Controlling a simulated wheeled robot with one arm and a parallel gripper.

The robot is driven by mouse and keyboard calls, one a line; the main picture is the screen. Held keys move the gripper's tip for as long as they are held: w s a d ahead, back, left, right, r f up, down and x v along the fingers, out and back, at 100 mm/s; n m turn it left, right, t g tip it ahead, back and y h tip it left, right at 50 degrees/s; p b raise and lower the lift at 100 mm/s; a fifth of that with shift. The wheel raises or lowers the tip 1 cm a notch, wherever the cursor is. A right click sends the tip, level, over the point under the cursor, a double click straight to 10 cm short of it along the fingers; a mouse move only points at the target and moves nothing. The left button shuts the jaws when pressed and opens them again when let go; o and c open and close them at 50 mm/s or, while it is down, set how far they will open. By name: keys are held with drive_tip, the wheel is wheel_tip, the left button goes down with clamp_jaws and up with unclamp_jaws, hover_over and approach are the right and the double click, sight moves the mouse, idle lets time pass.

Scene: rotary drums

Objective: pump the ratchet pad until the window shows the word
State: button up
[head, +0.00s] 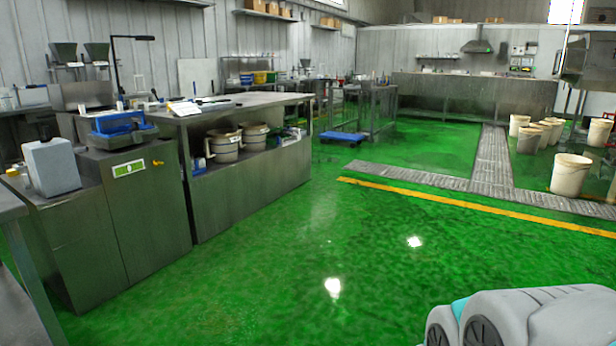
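I cannot make out a ratchet pad, a drum or a window with a word anywhere in the head view. My gripper is not in view. Only a grey, rounded part with teal, which looks like my arm, shows at the bottom right corner.
A steel cabinet (145,215) stands at left, with a blue device (120,128) and a light grey box (50,166) on top. A long workbench (245,185) adjoins it. White buckets (570,175) stand at right. The green floor (300,255) in the middle is clear.

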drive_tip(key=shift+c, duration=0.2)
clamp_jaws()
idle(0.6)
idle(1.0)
